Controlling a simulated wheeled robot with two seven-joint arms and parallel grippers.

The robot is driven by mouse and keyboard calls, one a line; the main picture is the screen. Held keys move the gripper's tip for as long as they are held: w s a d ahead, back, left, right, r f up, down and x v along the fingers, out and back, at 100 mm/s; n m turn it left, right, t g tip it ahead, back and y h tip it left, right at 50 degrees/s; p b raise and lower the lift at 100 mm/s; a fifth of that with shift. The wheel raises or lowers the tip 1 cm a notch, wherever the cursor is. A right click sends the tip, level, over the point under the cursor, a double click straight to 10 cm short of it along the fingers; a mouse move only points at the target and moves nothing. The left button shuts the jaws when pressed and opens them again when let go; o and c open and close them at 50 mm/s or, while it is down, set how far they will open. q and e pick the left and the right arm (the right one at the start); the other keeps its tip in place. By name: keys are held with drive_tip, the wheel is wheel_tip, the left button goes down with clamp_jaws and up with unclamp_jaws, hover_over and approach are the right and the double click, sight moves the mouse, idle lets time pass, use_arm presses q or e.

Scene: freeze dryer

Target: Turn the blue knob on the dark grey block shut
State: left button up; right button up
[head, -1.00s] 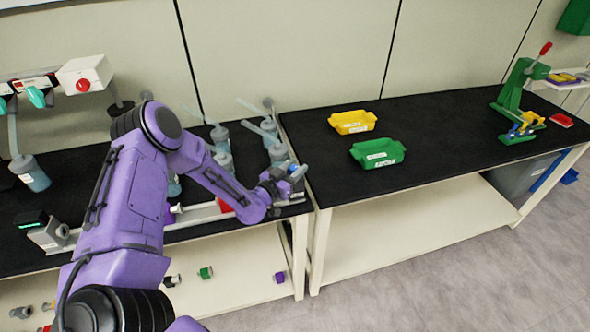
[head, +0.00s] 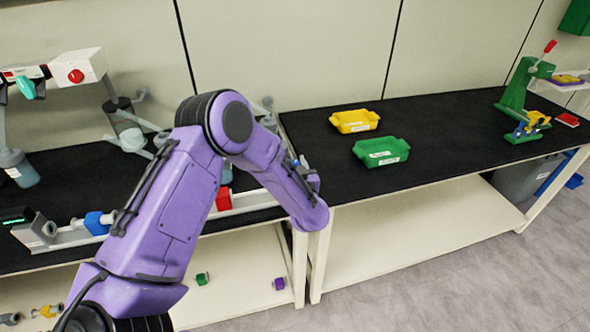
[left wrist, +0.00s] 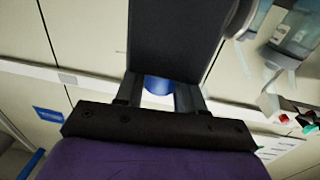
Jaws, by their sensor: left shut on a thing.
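The blue knob (left wrist: 158,85) shows between the fingers of my left gripper (left wrist: 160,94) in the left wrist view. The gripper is shut on it. A large dark block (left wrist: 172,38) fills the space just beyond the knob, and only part of it is in view. My arm hides most of the block and the fingers there. The knob's exact angle cannot be told. My right gripper is not in view.
A pale rail with a red part (head: 223,199) and a blue part (head: 97,222) runs along the left bench's front. Bottles and tubing (head: 130,137) stand behind.

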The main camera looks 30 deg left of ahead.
use_arm(q)
drive_tip(key=n+g+y+b, duration=0.1)
drive_tip(key=n+g+y, duration=0.1)
drive_tip(key=g, duration=0.1)
drive_tip(key=n+g+y+b, duration=0.2)
drive_tip(key=n+g, duration=0.1)
drive_tip(key=shift+f+g, duration=0.15)
drive_tip(key=shift+g, duration=0.25)
drive_tip(key=shift+n+g+y+b, duration=0.6)
drive_tip(key=shift+n+g+b, duration=0.25)
drive_tip(key=shift+n+g, duration=0.7)
drive_tip(key=shift+g, duration=0.65)
drive_tip(key=o, duration=0.9)
drive_tip(key=shift+r, duration=0.2)
drive_tip(key=d+b, duration=0.1)
drive_tip(key=d, duration=0.2)
drive_tip(key=d+b, duration=0.1)
drive_tip(key=d, duration=0.3)
drive_tip(key=s+d+b, duration=0.1)
drive_tip(key=d, duration=0.2)
drive_tip(key=shift+s+d, duration=0.1)
drive_tip(key=shift+d, duration=0.1)
